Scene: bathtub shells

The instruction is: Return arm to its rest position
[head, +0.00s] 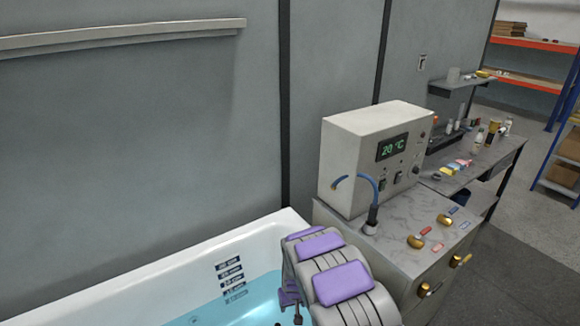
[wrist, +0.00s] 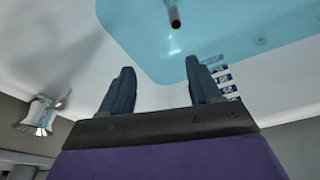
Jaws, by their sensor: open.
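My gripper (wrist: 158,92) is in the wrist view, its two dark fingers spread apart with nothing between them. It points toward the bathtub, whose white rim (wrist: 270,90) and blue water show beyond the fingers. In the head view my grey arm with purple pads is at the lower middle, in front of the bathtub (head: 120,285). The gripper's fingertips cannot be made out clearly there.
A grey control box (head: 345,160) reading 20 °C stands on a marble-topped cabinet (head: 400,245) with brass knobs, right of the tub. A cluttered bench (head: 490,155) is behind it. A rail (head: 120,35) runs along the wall. Open floor lies at right.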

